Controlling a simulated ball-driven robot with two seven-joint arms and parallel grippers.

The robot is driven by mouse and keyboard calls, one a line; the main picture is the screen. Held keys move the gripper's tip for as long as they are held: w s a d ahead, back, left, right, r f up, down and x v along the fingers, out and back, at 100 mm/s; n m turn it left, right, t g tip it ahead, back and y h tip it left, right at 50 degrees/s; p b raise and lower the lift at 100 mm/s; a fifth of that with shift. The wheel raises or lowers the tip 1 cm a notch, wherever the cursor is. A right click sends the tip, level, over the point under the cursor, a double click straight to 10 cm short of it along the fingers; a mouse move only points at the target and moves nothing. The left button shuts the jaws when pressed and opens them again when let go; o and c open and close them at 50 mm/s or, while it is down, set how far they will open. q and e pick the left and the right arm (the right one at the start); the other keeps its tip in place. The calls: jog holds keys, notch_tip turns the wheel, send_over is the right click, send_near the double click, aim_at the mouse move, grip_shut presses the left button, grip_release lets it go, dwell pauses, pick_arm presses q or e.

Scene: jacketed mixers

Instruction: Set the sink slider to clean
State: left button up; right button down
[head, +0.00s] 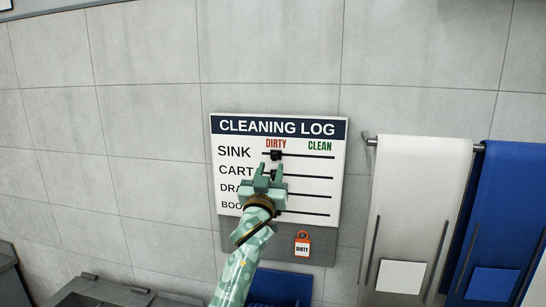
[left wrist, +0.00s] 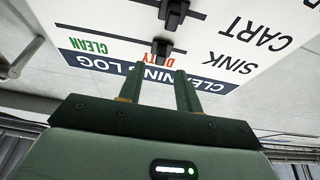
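The cleaning log board (head: 226,180) hangs on the wall with a row for the sink at the top. The black sink slider knob (head: 276,155) sits at the left end of its track, under the red word DIRTY. My left gripper (head: 270,168) is open in front of the board, just below the sink knob in the head view. In the left wrist view, upside down, the sink knob (left wrist: 162,50) lies beyond the gap between my left fingertips (left wrist: 158,78), and the fingers look empty. My right gripper is not in view.
The cart knob (left wrist: 173,12) is close to the sink knob; my gripper mostly hides the lower knobs in the head view. A DIRTY tag (head: 302,246) hangs below the board. White (head: 415,200) and blue (head: 500,205) towels hang at the right.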

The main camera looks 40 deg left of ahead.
aim_at(274, 158)
pick_arm(q)
jog(key=x, duration=0.4)
jog(key=shift+w+a+f+p, duration=0.1)
jog(key=shift+p, duration=0.2)
grip_shut()
jog(key=w+d+b, duration=0.2)
jog(key=d, duration=0.1)
jog(key=w+d+b, duration=0.2)
jog(key=d, duration=0.2)
jog(key=w+d+b, duration=0.2)
jog(key=d+b, duration=0.1)
jog(key=d, duration=0.1)
jog(key=shift+f, duration=0.2)
jog(key=shift+r, duration=0.2)
jog(key=shift+c, duration=0.4)
grip_release()
jog(key=shift+d, duration=0.1)
jog(key=shift+o, duration=0.4)
jog(key=shift+w+d, duration=0.1)
jog(key=shift+f, duration=0.1)
